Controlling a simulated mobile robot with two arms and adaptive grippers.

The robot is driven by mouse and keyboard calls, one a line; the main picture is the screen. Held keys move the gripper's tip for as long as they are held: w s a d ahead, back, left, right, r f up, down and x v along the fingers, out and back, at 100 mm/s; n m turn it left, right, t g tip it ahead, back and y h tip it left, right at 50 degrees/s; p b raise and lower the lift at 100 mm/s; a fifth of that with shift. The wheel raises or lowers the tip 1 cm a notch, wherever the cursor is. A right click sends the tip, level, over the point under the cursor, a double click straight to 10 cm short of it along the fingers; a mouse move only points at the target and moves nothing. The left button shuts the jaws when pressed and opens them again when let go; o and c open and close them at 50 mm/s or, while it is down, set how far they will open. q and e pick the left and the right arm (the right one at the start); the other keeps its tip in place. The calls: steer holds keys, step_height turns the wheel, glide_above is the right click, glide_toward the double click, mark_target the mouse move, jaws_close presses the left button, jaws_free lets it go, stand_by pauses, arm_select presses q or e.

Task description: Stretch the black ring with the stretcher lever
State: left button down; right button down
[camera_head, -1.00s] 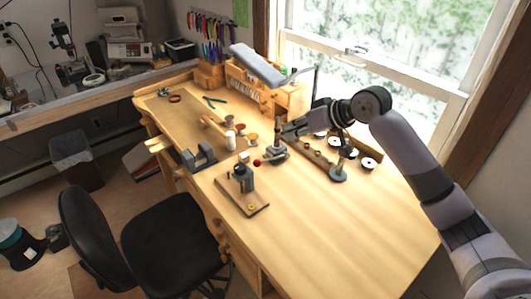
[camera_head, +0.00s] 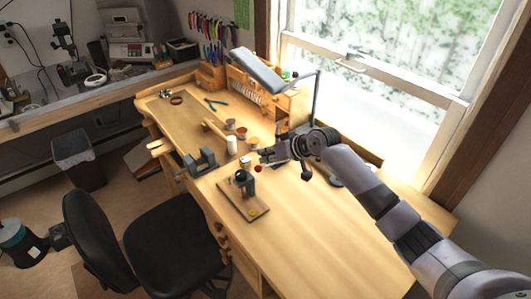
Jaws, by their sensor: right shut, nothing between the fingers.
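My right gripper (camera_head: 265,156) reaches in from the right over the workbench and is shut, with nothing visible in it. Just below and left of its fingertips is a small red ball knob (camera_head: 258,169), which looks like the end of the stretcher lever. I cannot tell whether the fingers touch it. A dark upright tool (camera_head: 244,184) on a wooden board stands left of and in front of the knob. I cannot make out the black ring for certain. My left gripper is not in view.
A grey vise (camera_head: 201,163), a white jar (camera_head: 232,145) and small cups stand left of my gripper. A lamp (camera_head: 258,71) hangs over the back. A black chair (camera_head: 165,245) stands before the bench (camera_head: 330,235). The bench's front right is clear.

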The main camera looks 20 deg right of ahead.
steer(key=shift+s+a+f, duration=0.1)
steer(key=shift+a+f, duration=0.05)
steer(key=shift+f, duration=0.15)
